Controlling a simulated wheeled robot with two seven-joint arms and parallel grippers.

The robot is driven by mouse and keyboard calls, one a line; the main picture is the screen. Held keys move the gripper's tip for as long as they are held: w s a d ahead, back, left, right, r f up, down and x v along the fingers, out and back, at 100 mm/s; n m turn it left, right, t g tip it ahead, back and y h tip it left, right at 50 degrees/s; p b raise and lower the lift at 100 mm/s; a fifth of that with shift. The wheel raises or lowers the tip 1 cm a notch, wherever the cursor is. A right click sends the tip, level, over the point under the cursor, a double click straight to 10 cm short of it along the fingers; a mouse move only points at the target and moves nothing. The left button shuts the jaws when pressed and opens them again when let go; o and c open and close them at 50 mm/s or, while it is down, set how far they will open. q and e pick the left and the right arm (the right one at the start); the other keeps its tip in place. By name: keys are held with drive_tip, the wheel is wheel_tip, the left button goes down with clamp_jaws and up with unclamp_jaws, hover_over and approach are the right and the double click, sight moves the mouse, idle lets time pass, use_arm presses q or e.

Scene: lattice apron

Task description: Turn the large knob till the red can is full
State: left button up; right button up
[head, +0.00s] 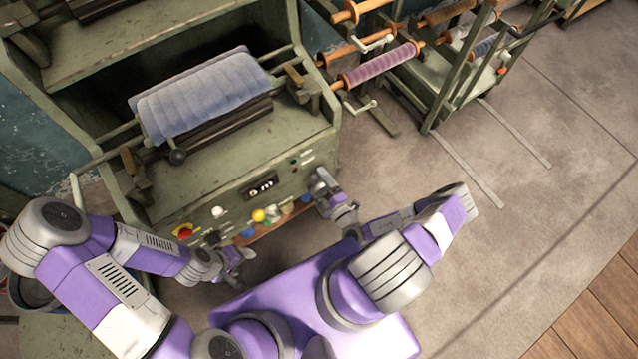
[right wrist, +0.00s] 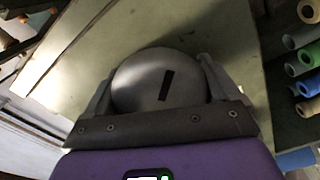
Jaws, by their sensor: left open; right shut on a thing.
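A large round grey metal knob (right wrist: 145,82) with a black slot-like mark fills the middle of the right wrist view. The fingers of my right gripper (right wrist: 158,88) stand on both sides of it, shut on it. In the head view my right gripper (head: 322,186) is at the right end of the green machine's front panel (head: 290,180), and it hides the knob there. My left gripper (head: 243,262) is open and empty, low in front of the panel's left part. I cannot make out a red can in either view.
The panel carries a small display (head: 261,187), a red button (head: 184,231) and several coloured pieces below. A blue-grey cloth roll (head: 200,95) lies on the machine. A rack with wound rollers (head: 383,64) stands at the back right. The floor at right is clear.

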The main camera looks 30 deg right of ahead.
sight(324, 191)
drive_tip(key=shift+a+m, duration=0.1)
drive_tip(key=shift+m, duration=1)
drive_tip(key=o, duration=0.8)
drive_tip(key=shift+s, duration=0.15)
drive_tip(key=s, duration=0.7)
drive_tip(key=shift+s+d+p, duration=0.2)
drive_tip(key=shift+d+p, duration=0.15)
drive_tip(key=shift+p, duration=0.05)
drive_tip(key=shift+a, duration=0.1)
